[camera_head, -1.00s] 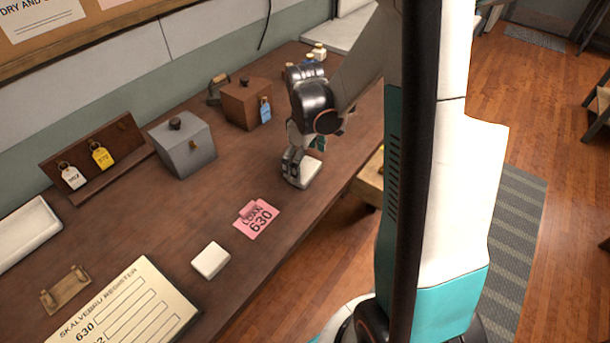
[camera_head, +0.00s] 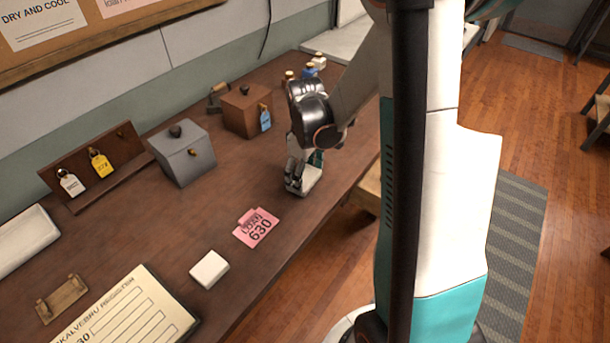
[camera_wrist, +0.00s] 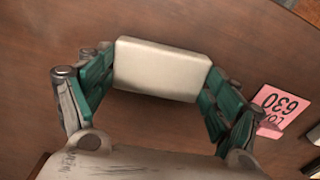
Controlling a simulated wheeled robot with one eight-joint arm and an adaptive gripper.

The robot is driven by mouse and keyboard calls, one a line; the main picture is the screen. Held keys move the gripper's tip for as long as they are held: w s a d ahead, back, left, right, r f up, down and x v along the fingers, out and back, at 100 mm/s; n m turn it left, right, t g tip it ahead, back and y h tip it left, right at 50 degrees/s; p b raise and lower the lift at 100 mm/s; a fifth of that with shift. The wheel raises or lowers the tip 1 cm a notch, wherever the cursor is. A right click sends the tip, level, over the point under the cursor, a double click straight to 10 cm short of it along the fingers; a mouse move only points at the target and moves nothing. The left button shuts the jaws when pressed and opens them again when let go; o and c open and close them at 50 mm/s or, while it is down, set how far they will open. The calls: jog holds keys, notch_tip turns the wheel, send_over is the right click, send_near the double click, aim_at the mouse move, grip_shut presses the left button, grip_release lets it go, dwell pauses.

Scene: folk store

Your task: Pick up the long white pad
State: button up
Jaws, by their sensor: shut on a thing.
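The long white pad (camera_wrist: 162,66) is a plain off-white block with rounded edges. In the wrist view it lies across between the two green-lined fingers of my gripper (camera_wrist: 157,88), one finger against each end. In the head view my gripper (camera_head: 300,176) points down near the front edge of the counter, with the pad (camera_head: 309,181) at its fingertips. My gripper is shut on the pad. I cannot tell whether the pad still touches the counter. My fingers hide part of it in the head view.
A pink card marked 630 (camera_head: 256,228) and a smaller white block (camera_head: 209,269) lie nearer on the brown counter (camera_head: 215,213). A grey box (camera_head: 184,154) and a brown box (camera_head: 246,111) stand toward the wall. A register sheet (camera_head: 135,312) lies at the near left.

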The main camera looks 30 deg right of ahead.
aim_at(305, 177)
notch_tip(305, 177, up, 20)
jog(key=p, duration=0.6)
jog(key=shift+p, duration=0.35)
jog(key=shift+f, duration=0.1)
jog(key=shift+c, duration=1.2)
